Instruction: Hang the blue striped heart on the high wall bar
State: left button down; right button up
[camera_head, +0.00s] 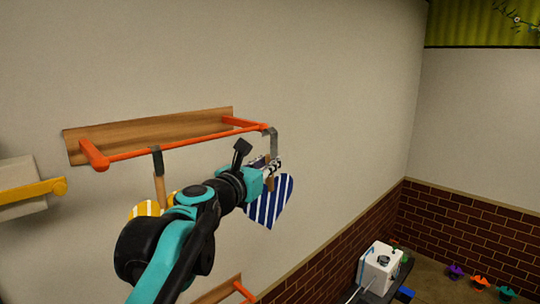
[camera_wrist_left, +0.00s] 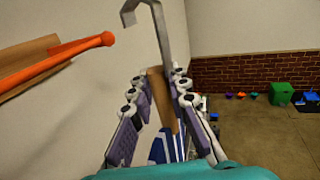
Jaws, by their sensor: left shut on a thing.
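The blue striped heart (camera_head: 270,203) has blue and white diagonal stripes, a wooden handle and a grey metal hook (camera_head: 274,142). My left gripper (camera_head: 268,171) is shut on its wooden handle, which also shows in the left wrist view (camera_wrist_left: 161,92). The heart hangs below the fingers, and the hook rises above them. The high wall bar (camera_head: 190,140) is orange on a wooden board. In the head view the hook's top overlaps the bar's right end. In the left wrist view the hook (camera_wrist_left: 156,25) appears beside the orange bar end (camera_wrist_left: 105,39), with a gap between them.
A yellow striped heart (camera_head: 145,209) hangs from the bar's left half, partly behind my arm. A yellow bar (camera_head: 35,193) is at far left. Another wooden board (camera_head: 222,290) with an orange bar is below. A white box (camera_head: 380,268) stands lower right.

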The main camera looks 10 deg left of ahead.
pick_arm(q)
jog(key=w+a+f+b, duration=0.2)
jog(key=w+a, duration=0.7)
jog(key=a, duration=0.3)
jog(key=shift+w+a+f, duration=0.15)
jog(key=shift+w+f, duration=0.1)
jog(key=shift+w, duration=0.15)
dwell(0.7)
jog(key=c, duration=1.4)
grip_release()
jog(key=shift+s+a, duration=0.1)
